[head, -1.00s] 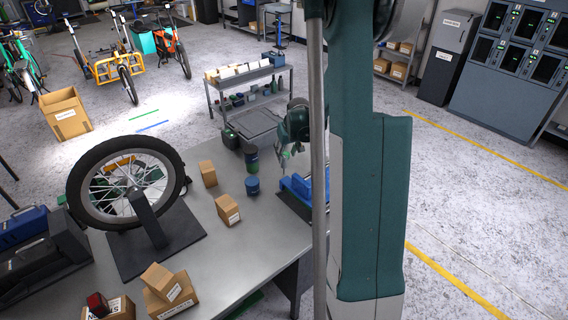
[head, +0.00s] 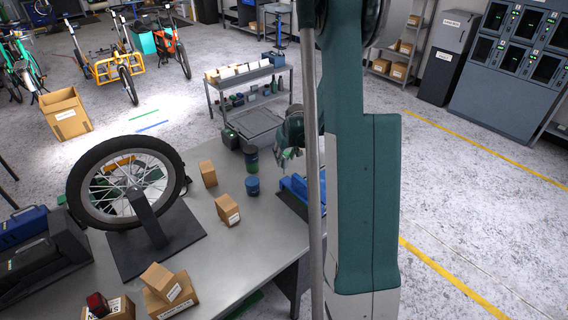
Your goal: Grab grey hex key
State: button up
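I cannot make out the grey hex key in the head view. My gripper (head: 287,158) hangs above the far right end of the grey workbench (head: 250,265), beside the blue and dark cylindrical containers. It is small in view and partly covered by my arm, so I cannot tell how far its fingers are apart or whether they hold anything. A blue tray-like object (head: 299,186) lies below and to the right of the gripper, partly hidden behind my arm.
A blue can (head: 252,186) and a dark container (head: 251,160) stand left of the gripper. Small cardboard boxes (head: 227,209) and a wheel on a stand (head: 126,183) occupy the bench. A shelf cart (head: 250,72) stands behind. The bench's front middle is clear.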

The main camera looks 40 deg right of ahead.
aim_at(284, 165)
jog(key=shift+x, duration=1.7)
jog(key=c, duration=1)
